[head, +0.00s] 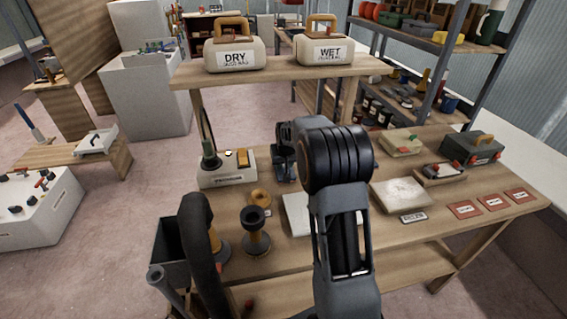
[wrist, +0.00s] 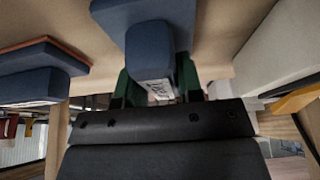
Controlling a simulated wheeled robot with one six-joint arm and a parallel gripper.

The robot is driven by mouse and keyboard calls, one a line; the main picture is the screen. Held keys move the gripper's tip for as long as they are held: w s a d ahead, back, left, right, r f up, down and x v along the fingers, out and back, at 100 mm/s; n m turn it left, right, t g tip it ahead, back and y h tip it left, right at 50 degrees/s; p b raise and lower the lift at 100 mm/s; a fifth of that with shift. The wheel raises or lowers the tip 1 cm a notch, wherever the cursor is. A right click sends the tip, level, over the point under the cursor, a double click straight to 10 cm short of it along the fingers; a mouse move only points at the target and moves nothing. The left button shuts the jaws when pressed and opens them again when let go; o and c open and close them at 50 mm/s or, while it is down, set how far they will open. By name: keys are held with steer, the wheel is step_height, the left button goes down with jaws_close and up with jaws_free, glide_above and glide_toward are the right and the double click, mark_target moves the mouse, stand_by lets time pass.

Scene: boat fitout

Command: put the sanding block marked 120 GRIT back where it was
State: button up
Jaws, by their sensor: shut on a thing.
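In the wrist view my gripper (wrist: 157,85) has its green fingers shut on the raised grip of a dark blue sanding block (wrist: 150,45). The block's wider body lies beyond the grip, close to a wooden surface; I cannot tell whether it touches. A white label shows between the fingers, but its print is too small to read. A second blue block (wrist: 45,60) with an orange-red edge is at the left, apart from the held one. In the head view my arm hides the fingers and the held block. Three red labelled pads (head: 492,202) lie at the bench's right front.
The wooden bench (head: 400,240) carries a pale slab (head: 402,194), a grey toolbox (head: 472,148) and a white yellow-topped unit (head: 228,170). DRY (head: 235,50) and WET (head: 323,50) containers stand on the raised shelf (head: 275,76). A yellow-orange part (wrist: 297,98) is right of my gripper in the wrist view.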

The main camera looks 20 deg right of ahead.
steer(key=shift+f, duration=0.15)
steer(key=o, duration=0.9)
steer(key=shift+o, duration=0.2)
steer(key=shift+r, duration=0.4)
steer(key=v, duration=1.1)
steer(key=shift+s+r, duration=0.25)
steer(key=shift+a, duration=0.15)
